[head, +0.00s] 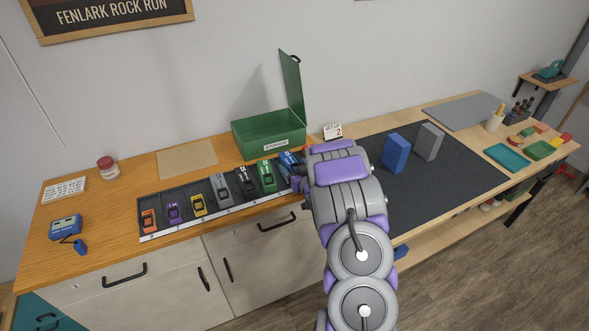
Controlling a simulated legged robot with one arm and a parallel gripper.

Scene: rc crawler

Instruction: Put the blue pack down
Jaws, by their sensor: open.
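My gripper (298,183) is at the right end of a row of small model crawlers, mostly hidden by my own arm. It is open, and its fingertips are close to a blue crawler (289,158) in the last slot; I cannot tell whether they touch it. A blue block (396,153) stands upright on the dark mat (450,180), right of my arm and apart from my gripper. At the far left, a blue device (65,227) with a cable and small blue plug (80,247) lies on the wood. I cannot tell which of these is the blue pack.
A grey block (429,141) stands beside the blue block. A green box (268,135) with its lid raised stands behind the crawler row. A tan mat (187,158) and red-lidded jar (107,167) are back left. The right bench holds a teal tray (507,158). The dark mat's front is clear.

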